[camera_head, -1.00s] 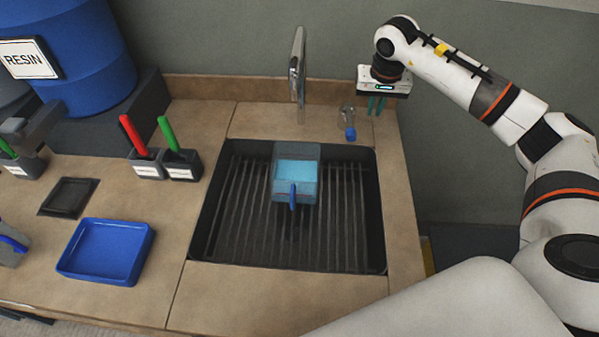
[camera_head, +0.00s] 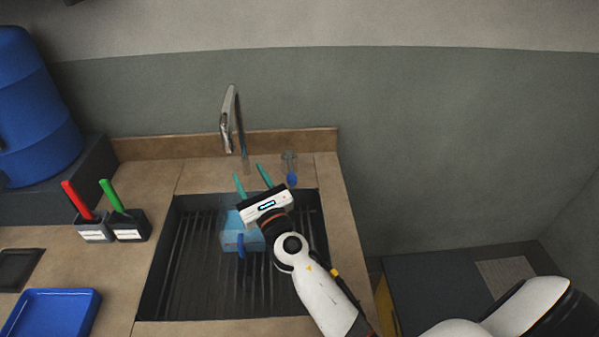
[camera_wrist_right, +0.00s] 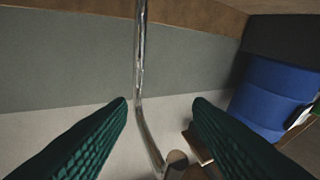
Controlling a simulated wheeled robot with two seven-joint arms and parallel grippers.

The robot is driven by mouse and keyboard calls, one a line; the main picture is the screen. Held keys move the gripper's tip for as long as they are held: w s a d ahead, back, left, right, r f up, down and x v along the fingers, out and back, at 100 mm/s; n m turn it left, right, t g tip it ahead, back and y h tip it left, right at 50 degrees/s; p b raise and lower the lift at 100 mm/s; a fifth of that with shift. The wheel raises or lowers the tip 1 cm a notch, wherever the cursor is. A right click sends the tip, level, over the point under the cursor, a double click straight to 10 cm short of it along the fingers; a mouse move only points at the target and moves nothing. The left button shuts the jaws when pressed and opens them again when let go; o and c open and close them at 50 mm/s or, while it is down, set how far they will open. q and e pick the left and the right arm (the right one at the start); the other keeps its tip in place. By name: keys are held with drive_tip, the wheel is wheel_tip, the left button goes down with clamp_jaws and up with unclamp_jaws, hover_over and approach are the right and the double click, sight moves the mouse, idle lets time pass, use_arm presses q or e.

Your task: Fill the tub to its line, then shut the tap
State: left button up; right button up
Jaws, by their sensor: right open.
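The tap's blue-tipped lever (camera_head: 291,178) is at the back right of the sink. My right gripper (camera_head: 251,174) is open and empty over the back of the tub, fingers towards the tap. In the right wrist view, the tap (camera_wrist_right: 140,70) shows between the spread fingers (camera_wrist_right: 160,103). My left gripper is out of view.
The sink (camera_head: 180,290) has a dark rim. Left of it stand two holders (camera_head: 128,231) with a red and a green handle, and a blue tray (camera_head: 50,315). A blue drum (camera_head: 35,110) stands at the back left. The wall is behind the tap.

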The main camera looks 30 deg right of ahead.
sight(291, 170)
drive_tip(key=s+d+f+m+g+h, duration=0.4)
drive_tip(key=s+d+f+m+h, duration=0.25)
drive_tip(key=d+f+m, duration=0.2)
drive_tip(key=shift+h, duration=0.45)
drive_tip(key=x, duration=1.2)
drive_tip(key=shift+w+a+p, duration=0.3)
drive_tip(key=shift+w+p, duration=0.05)
drive_tip(key=shift+r, duration=0.1)
clamp_jaws()
